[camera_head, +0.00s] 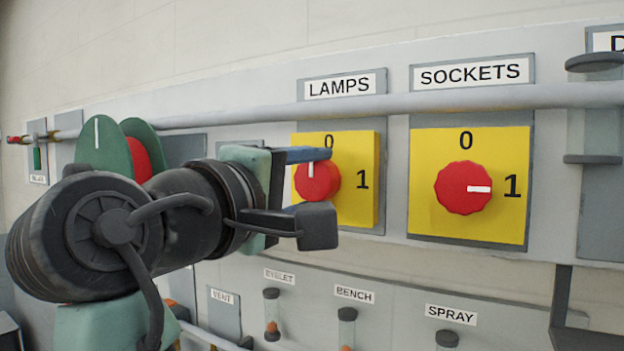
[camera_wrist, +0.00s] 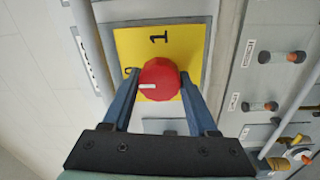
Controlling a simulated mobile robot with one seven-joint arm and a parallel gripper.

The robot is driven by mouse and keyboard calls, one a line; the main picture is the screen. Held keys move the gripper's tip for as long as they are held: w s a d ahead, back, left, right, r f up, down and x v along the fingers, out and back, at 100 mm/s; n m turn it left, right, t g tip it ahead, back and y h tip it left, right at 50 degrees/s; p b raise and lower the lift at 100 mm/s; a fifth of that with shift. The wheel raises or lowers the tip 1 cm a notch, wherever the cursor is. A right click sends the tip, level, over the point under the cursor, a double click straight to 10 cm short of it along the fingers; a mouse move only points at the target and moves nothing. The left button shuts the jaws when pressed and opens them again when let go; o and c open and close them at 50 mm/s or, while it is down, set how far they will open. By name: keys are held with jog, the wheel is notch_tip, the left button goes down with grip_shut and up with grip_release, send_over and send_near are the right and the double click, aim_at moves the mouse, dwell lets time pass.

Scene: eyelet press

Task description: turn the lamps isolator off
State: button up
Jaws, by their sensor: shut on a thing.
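The LAMPS isolator is a red knob (camera_head: 320,183) on a yellow plate (camera_head: 362,150), under the LAMPS label (camera_head: 340,86). Its white mark points up to the 0; the 1 is on the right. My gripper (camera_head: 319,190) is at the knob, one finger above it and one below. In the wrist view the red knob (camera_wrist: 160,80) sits between the two blue fingers of my gripper (camera_wrist: 158,78), which are shut on it. There the white mark points left, the side of the 0, which the left finger partly hides.
The SOCKETS isolator (camera_head: 465,188), a like red knob, stands to the right with its mark at 1. A grey pipe (camera_head: 430,103) runs across the panel above the plates.

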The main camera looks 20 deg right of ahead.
jog(key=shift+r, duration=0.1)
dwell(0.3)
jog(key=o, duration=1.4)
jog(key=shift+s+a+f+b, duration=0.25)
jog(key=shift+s+a+b, duration=0.1)
jog(key=shift+a+b, duration=0.15)
jog(key=b+v, duration=0.6)
jog(key=v, duration=0.5)
jog(key=shift+s+a+r, duration=0.1)
jog(key=shift+s+a, duration=0.15)
jog(key=shift+a, duration=0.05)
